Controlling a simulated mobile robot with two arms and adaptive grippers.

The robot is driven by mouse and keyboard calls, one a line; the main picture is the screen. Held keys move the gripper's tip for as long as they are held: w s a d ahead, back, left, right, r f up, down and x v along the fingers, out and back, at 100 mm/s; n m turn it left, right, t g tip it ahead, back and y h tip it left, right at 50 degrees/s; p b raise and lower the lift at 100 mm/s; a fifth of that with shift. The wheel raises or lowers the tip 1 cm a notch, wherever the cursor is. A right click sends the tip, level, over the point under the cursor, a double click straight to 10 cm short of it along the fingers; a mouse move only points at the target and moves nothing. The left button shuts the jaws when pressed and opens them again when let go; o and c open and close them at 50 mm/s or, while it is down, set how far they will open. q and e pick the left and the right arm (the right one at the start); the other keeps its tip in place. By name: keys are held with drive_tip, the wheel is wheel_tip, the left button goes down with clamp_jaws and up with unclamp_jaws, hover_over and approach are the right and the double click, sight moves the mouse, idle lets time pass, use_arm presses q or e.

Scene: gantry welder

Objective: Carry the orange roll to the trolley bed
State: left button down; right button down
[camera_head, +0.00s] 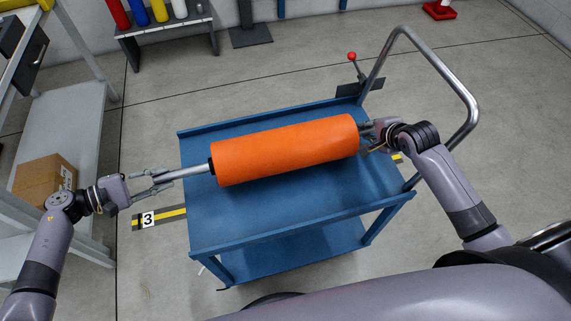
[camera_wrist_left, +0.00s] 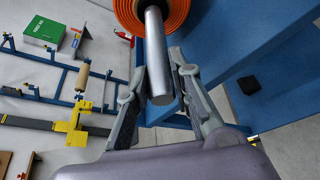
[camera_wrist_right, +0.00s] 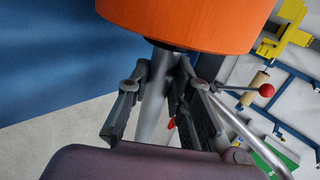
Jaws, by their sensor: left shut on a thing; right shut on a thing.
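The orange roll (camera_head: 285,150) lies lengthwise over the blue trolley bed (camera_head: 290,215), tilted slightly in the head view. A grey metal shaft (camera_head: 192,172) sticks out of its ends. My left gripper (camera_head: 155,181) is shut on the left shaft end, beyond the bed's left edge; the shaft (camera_wrist_left: 158,70) runs between its fingers in the left wrist view. My right gripper (camera_head: 373,134) is shut on the right shaft end (camera_wrist_right: 152,105), close to the roll's face. Whether the roll touches the bed or hangs just above it, I cannot tell.
The trolley's tubular handle (camera_head: 462,90) rises at the right, near a red-knobbed lever (camera_head: 352,57). A grey shelf with a cardboard box (camera_head: 45,182) stands at the left. A dark bench (camera_head: 165,35) with coloured cylinders is at the back. A floor marker "3" (camera_head: 148,219) lies left of the trolley.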

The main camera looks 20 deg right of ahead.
use_arm(q)
drive_tip(key=shift+w+f, duration=0.15)
drive_tip(key=shift+f, duration=0.7)
use_arm(e)
drive_tip(key=shift+w+f, duration=0.25)
drive_tip(key=shift+f, duration=0.45)
use_arm(q)
drive_tip(key=c, duration=1.8)
unclamp_jaws()
drive_tip(key=shift+s+f, duration=0.2)
drive_tip(key=shift+f, duration=0.2)
use_arm(e)
drive_tip(key=c, duration=1.8)
unclamp_jaws()
drive_tip(key=shift+s+f, duration=0.25)
drive_tip(key=shift+f, duration=0.2)
use_arm(q)
drive_tip(key=shift+o, duration=1.3)
drive_tip(key=shift+s+r, duration=0.15)
drive_tip(key=shift+s, duration=0.05)
use_arm(e)
drive_tip(key=shift+o, duration=1.2)
drive_tip(key=shift+s+r, duration=0.2)
use_arm(q)
drive_tip(key=shift+o, duration=0.6)
drive_tip(key=shift+w, duration=0.15)
use_arm(e)
drive_tip(key=shift+o, duration=0.6)
drive_tip(key=shift+f, duration=0.15)
